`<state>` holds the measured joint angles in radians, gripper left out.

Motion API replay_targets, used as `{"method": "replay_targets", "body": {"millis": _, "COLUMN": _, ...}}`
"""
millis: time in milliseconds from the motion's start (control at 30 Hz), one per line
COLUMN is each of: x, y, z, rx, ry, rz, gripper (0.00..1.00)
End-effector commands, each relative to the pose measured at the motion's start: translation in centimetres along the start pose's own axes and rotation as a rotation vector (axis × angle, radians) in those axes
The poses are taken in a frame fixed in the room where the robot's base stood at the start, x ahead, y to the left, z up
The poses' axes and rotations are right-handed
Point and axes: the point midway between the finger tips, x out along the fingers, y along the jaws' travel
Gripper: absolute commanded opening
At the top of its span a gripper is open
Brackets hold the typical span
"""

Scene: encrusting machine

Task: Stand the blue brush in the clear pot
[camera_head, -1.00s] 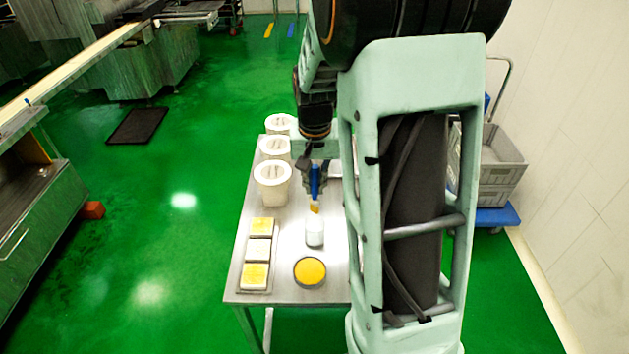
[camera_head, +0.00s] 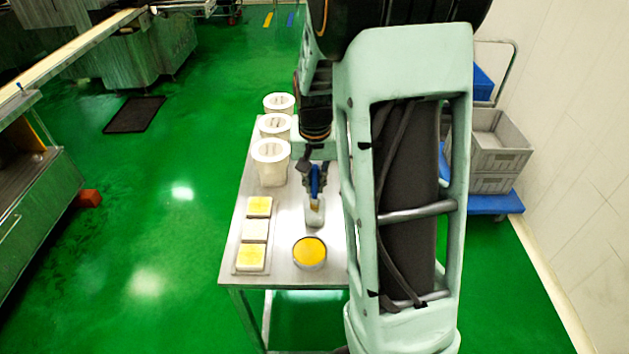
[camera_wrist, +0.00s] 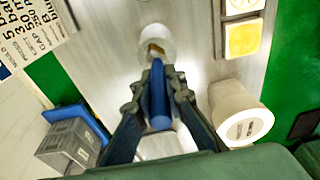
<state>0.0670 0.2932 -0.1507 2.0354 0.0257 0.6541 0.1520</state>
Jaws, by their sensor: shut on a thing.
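My gripper (camera_head: 316,178) is shut on the blue brush (camera_head: 315,184) and holds it upright with the bristles down. The clear pot (camera_head: 314,217) stands on the metal table directly below. The brush's yellowish bristle end shows within the pot's outline, seemingly inside its mouth. In the wrist view my gripper (camera_wrist: 157,72) has its fingers on both sides of the blue handle (camera_wrist: 159,100). The bristles lie over the round mouth of the pot (camera_wrist: 168,35) there. Whether they touch the pot's bottom cannot be seen.
A round dish of yellow stuff (camera_head: 310,252) stands close in front of the pot. A tray (camera_head: 238,270) with yellow and white squares is to the left. Several white tubs (camera_head: 270,165) line the table's left side behind. Grey crates (camera_head: 498,145) stand on a blue trolley at right.

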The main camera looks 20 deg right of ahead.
Motion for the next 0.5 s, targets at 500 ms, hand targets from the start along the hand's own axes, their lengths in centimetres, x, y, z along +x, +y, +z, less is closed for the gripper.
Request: {"method": "replay_targets", "body": {"millis": 500, "x": 0.68, "y": -0.01, "z": 0.12, "rx": 0.0, "ry": 0.0, "rz": 0.0, "gripper": 0.19}}
